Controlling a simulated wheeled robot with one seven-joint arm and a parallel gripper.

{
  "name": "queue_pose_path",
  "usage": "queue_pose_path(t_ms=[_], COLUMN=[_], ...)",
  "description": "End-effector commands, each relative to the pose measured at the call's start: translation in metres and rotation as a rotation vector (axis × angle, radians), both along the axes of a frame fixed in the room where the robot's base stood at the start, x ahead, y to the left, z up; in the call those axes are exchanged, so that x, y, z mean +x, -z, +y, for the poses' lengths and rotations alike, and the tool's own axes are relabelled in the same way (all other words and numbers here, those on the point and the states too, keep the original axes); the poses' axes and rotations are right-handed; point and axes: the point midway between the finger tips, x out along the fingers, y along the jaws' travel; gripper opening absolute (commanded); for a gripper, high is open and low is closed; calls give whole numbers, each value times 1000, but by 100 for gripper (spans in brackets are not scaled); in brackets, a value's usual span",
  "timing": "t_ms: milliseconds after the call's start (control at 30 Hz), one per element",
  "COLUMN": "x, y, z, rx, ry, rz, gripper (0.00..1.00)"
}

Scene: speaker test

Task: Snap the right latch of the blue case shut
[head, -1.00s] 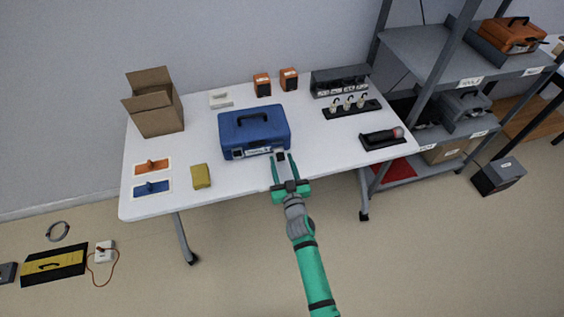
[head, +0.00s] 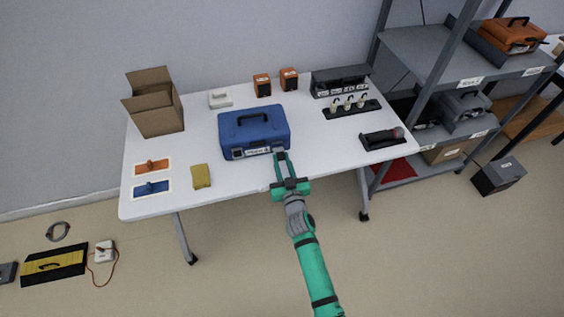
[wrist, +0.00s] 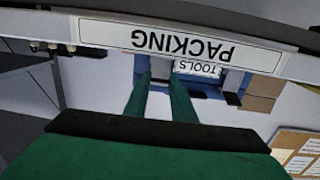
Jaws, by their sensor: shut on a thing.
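The blue case (head: 254,130) stands closed on the white table, its handle on top and its front toward me. It also shows in the wrist view (wrist: 210,87), upside down, with a TOOLS label (wrist: 197,68) on its front. My gripper (head: 281,156) is at the case's front right corner, its green fingers shut on the right latch (wrist: 161,68). The fingers mostly hide that latch in the head view, and I cannot tell its angle. The left latch (head: 238,154) is free of the gripper; it also shows in the wrist view (wrist: 232,82).
A yellow sponge-like block (head: 202,176) lies left of the case. An open cardboard box (head: 157,115) stands at the table's back left. A bulb rack (head: 351,108) and a dark holder (head: 382,140) are at right.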

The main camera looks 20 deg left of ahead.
Motion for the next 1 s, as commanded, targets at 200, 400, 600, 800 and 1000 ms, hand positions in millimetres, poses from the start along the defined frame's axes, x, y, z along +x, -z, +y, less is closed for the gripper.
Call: queue_pose_path(t_ms=[200, 400, 600, 800, 1000], x=[2, 7, 13, 20, 24], y=[-11, -21, -31, -38, -42], z=[3, 6, 10, 14, 16], rx=[-62, -138, -218, -290, -338], ry=[-6, -5, -5, -4, -3], rz=[90, 215, 347, 464, 545], gripper=[1, 1, 1, 1, 1])
